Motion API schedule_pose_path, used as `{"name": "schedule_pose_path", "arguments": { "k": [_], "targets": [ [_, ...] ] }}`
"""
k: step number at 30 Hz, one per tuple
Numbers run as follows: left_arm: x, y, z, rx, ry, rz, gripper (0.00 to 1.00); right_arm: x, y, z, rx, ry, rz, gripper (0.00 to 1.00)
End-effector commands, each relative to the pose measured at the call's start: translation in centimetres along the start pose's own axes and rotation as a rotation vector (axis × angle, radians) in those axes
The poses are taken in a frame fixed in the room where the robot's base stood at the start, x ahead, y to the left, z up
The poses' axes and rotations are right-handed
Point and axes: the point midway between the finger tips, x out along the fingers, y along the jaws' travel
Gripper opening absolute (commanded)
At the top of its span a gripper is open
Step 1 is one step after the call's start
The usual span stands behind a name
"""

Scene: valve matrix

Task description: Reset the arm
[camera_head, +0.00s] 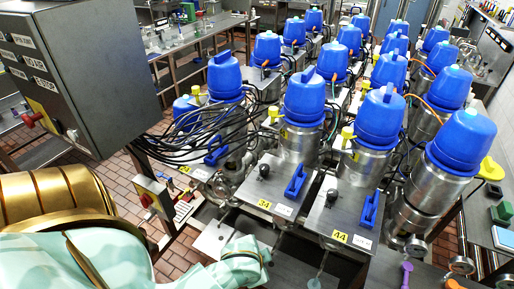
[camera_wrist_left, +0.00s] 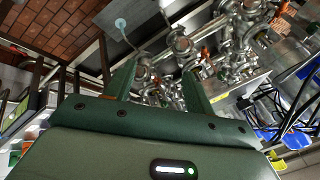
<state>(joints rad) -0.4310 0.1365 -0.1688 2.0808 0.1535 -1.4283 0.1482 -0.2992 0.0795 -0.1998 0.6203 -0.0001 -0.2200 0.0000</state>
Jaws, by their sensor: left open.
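My left arm (camera_head: 130,262), gold and pale mint, reaches in from the lower left of the head view, and its mint far end (camera_head: 245,260) is low in the middle, near the front edge of the valve matrix. In the left wrist view my left gripper (camera_wrist_left: 159,72) has its two dark green fingers apart, with nothing held between them. Steel pipe fittings and valve bodies (camera_wrist_left: 180,42) show beyond the fingertips. I cannot tell how far away they are. My right gripper is not in view.
Rows of steel valves with blue caps (camera_head: 304,98) fill the middle and right. Plates numbered 34 (camera_head: 264,205) and 44 (camera_head: 340,236) carry blue handles (camera_head: 295,182). A grey control box (camera_head: 95,75) stands at left, near my arm. Black cables (camera_head: 195,135) hang behind. Brick floor (camera_head: 118,175) shows at left.

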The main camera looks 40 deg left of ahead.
Motion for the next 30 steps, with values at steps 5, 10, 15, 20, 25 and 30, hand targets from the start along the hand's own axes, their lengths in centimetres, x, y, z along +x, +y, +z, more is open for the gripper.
{"name": "schedule_pose_path", "arguments": {
  "k": [5,10,15,20,25,30],
  "targets": [
    [0.1,0.0,0.1,0.002,-0.001,-0.001,0.54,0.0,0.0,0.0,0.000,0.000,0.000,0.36],
    [0.1,0.0,0.1,0.001,-0.001,-0.001,0.54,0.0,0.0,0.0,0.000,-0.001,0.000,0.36],
    [0.1,0.0,0.1,0.001,0.000,0.000,0.54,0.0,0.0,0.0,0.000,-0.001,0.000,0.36],
    [0.0,0.1,-0.7,-0.009,0.036,0.004,0.54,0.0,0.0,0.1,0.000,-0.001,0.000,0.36],
    [5.0,3.9,1.0,-0.060,0.090,0.077,0.54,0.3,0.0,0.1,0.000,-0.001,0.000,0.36],
    [15.6,11.9,8.8,-0.119,0.050,0.172,0.54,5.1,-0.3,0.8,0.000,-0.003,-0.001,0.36]
  ]
}}
